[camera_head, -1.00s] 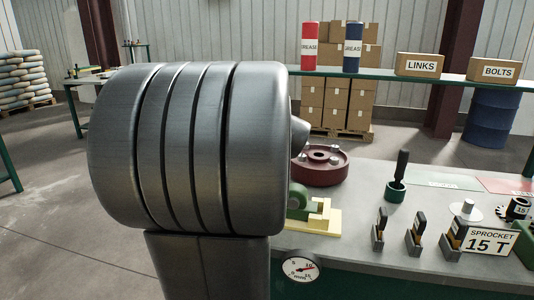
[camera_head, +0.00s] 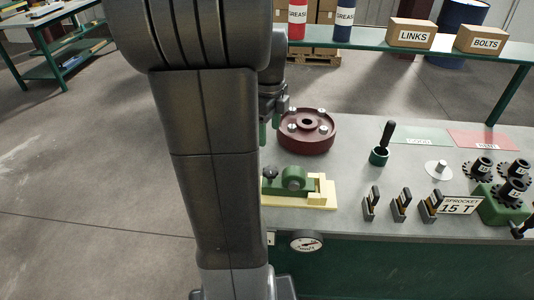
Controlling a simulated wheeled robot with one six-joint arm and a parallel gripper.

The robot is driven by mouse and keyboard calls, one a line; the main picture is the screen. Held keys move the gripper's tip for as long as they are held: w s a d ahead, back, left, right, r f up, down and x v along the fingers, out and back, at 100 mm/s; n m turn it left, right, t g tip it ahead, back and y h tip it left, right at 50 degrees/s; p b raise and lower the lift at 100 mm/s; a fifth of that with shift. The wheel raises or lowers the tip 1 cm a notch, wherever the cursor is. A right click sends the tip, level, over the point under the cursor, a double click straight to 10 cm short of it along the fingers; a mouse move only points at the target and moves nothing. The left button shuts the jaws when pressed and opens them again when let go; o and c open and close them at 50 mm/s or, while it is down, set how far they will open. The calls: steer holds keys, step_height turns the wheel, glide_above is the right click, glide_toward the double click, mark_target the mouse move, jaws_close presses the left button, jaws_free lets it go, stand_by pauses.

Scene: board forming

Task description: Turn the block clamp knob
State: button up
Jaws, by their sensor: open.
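A green clamp block (camera_head: 294,178) sits on a pale yellow base (camera_head: 318,197) near the bench's front left. A small dark knob (camera_head: 270,173) stands at the clamp's left end, close beside my arm in the picture. My gripper (camera_head: 270,126) shows partly behind my arm, with green-tipped fingers pointing down. It is beyond the clamp, next to the dark red flanged wheel (camera_head: 306,139), and does not touch the knob. It looks empty. Part of the clamp's left side may be hidden by my arm.
A green block (camera_head: 492,205) with dark sprockets is at far right. A raised shelf (camera_head: 365,37) runs behind. A dial (camera_head: 306,241) is in front.

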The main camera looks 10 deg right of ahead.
mark_target(270, 176)
step_height(270, 176, down, 14)
steer(key=shift+r, duration=0.1)
stand_by(0.4)
steer(key=c, duration=1)
